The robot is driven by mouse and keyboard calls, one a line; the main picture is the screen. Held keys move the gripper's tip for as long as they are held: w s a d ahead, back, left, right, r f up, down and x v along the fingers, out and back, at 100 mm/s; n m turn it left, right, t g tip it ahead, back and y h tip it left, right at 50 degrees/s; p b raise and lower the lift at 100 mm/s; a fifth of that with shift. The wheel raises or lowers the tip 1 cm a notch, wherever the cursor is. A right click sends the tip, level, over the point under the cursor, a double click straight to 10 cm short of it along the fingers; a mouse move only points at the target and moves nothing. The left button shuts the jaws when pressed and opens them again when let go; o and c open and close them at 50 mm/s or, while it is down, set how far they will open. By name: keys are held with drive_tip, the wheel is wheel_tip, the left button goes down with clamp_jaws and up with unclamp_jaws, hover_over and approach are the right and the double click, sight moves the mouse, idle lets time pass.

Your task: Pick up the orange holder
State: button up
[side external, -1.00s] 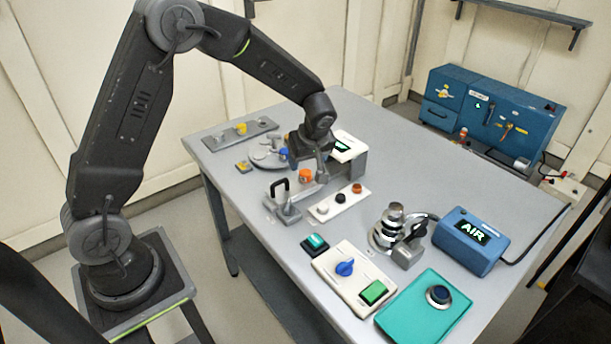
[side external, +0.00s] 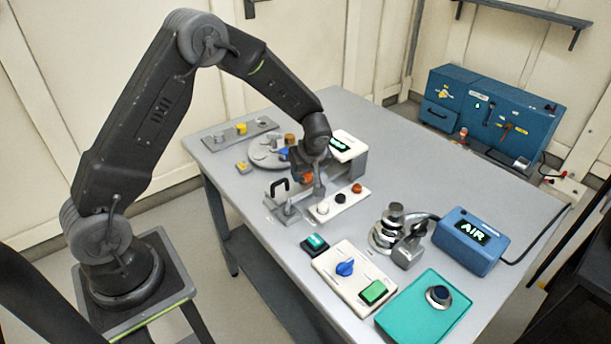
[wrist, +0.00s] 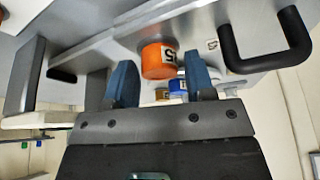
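The orange holder (wrist: 158,60) is a short round piece with a white number label. It shows upside down in the wrist view, held at its top by or standing against a grey metal part; I cannot tell which. My gripper (wrist: 160,64) is open, with one blue finger on each side of the holder and a visible gap at both. In the side view the orange holder (side external: 306,177) sits near the middle of the table, partly covered by my gripper (side external: 317,188). Whether the fingertips are level with it is unclear.
A black handle (side external: 279,186) on a grey fixture stands close to the left. A white panel with knobs (side external: 325,208) lies just in front. A round plate (side external: 262,153) with blue and brown holders is behind. A white-topped box (side external: 346,147) stands to the right.

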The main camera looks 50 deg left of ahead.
drive_tip(key=c, duration=0.7)
drive_tip(key=shift+r, duration=0.1)
drive_tip(key=shift+r, duration=0.55)
wheel_tip(320, 180, up, 3)
drive_tip(key=shift+f, duration=0.1)
drive_tip(key=s+a+r, duration=0.2)
drive_tip(key=a, duration=0.1)
drive_tip(key=s+a+r, duration=0.2)
drive_tip(key=s+a, duration=0.1)
drive_tip(key=s+a+r, duration=0.2)
drive_tip(key=a+r, duration=0.1)
drive_tip(key=shift+s, duration=0.3)
